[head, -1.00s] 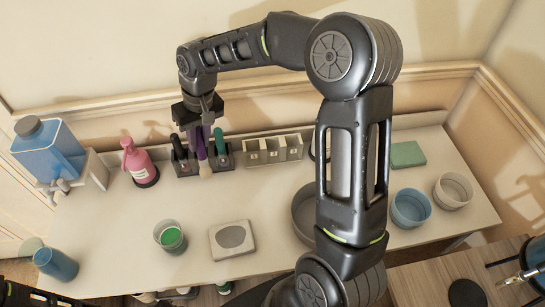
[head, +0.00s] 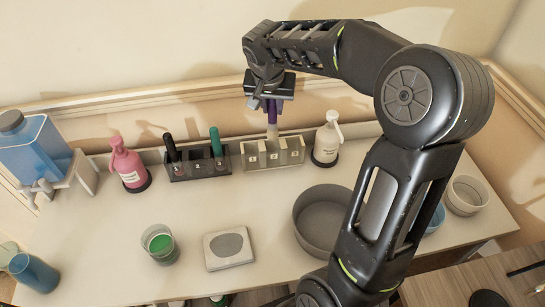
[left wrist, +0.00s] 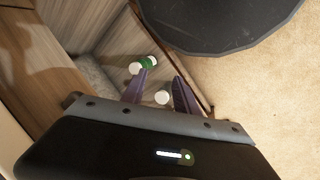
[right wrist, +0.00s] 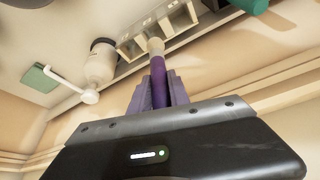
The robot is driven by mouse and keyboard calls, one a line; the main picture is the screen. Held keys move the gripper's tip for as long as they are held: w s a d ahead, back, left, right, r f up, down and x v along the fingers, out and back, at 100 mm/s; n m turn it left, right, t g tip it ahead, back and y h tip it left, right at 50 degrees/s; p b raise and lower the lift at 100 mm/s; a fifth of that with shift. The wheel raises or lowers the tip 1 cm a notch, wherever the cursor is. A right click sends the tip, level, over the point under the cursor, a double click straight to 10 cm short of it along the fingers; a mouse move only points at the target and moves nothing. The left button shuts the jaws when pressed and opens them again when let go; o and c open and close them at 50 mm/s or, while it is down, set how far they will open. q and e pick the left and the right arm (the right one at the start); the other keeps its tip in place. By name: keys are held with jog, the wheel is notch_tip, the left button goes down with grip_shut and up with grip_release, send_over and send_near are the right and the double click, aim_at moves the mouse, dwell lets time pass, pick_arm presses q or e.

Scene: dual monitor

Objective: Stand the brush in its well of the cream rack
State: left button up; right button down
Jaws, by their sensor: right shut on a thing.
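My right gripper (head: 270,98) is shut on the purple brush (head: 271,115). The brush hangs upright with its pale end down, at the cream rack (head: 246,158); I cannot tell whether the tip is inside a well. The rack has several numbered wells. In the right wrist view, the brush (right wrist: 158,80) sits between the fingers and its pale tip overlaps the cream rack (right wrist: 130,47). My left gripper (left wrist: 161,80) is open and empty in the left wrist view, and is outside the head view.
A dark rack (head: 198,168) with a black and a green handle stands left of the cream rack. A white pump bottle (head: 327,142) stands close on its right, a pink bottle (head: 127,165) far left. A grey bowl (head: 322,222) and white scale (head: 229,249) lie in front.

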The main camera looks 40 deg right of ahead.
aim_at(272, 130)
notch_tip(272, 130, down, 6)
jog(key=shift+f, duration=0.1)
jog(key=shift+f, duration=1.8)
jog(key=shift+f, duration=0.15)
jog(key=c, duration=1.2)
grip_release()
jog(key=shift+c, duration=0.2)
